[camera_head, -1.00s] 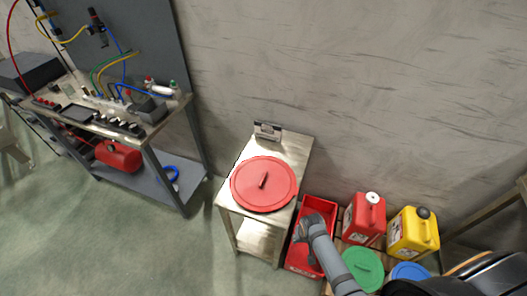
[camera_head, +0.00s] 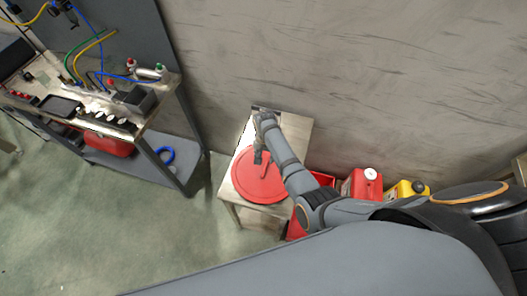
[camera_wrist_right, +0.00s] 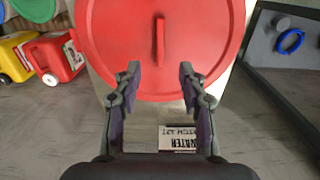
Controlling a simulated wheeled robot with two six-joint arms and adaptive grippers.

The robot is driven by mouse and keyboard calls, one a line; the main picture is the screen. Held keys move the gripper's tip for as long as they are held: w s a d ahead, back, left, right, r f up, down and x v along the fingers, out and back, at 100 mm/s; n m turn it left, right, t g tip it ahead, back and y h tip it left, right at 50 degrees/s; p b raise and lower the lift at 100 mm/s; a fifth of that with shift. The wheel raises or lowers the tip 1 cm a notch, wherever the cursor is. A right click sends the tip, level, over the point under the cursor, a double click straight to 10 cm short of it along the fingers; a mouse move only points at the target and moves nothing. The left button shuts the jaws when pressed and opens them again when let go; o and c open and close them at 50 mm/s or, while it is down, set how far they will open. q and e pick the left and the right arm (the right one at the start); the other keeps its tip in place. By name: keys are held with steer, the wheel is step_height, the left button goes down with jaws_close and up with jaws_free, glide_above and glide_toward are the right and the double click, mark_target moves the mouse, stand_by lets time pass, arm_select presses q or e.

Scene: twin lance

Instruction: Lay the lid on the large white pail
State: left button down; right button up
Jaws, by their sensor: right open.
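The round red lid (camera_head: 243,188) lies flat on a small metal table (camera_head: 228,205). In the right wrist view the red lid (camera_wrist_right: 112,35) fills the top middle, with its raised bar handle (camera_wrist_right: 160,42) pointing down the picture toward the gap between my fingers. My right gripper (camera_head: 258,159) is over the lid's far part, and my arm hides some of the lid. In the right wrist view the right gripper (camera_wrist_right: 160,77) is open and empty, with the fingertips apart on either side of the handle's line. I see no white pail. My left gripper is not in view.
Right of the table are a red bin (camera_head: 322,179), a red canister (camera_head: 364,184) and a yellow canister (camera_head: 402,190). A workbench (camera_head: 160,118) stands left. Floor (camera_head: 130,225) between is clear.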

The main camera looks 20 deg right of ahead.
steer(key=b, duration=0.4)
glide_above(265, 169)
step_height(265, 169, down, 5)
steer(key=shift+f, duration=0.1)
step_height(265, 169, down, 3)
steer(key=shift+w+f+b, duration=0.15)
steer(key=shift+b, duration=1.05)
steer(key=shift+f, duration=0.35)
steer(key=shift+f+b, duration=0.15)
steer(key=shift+b, duration=0.2)
steer(key=shift+f, duration=0.15)
jaws_close()
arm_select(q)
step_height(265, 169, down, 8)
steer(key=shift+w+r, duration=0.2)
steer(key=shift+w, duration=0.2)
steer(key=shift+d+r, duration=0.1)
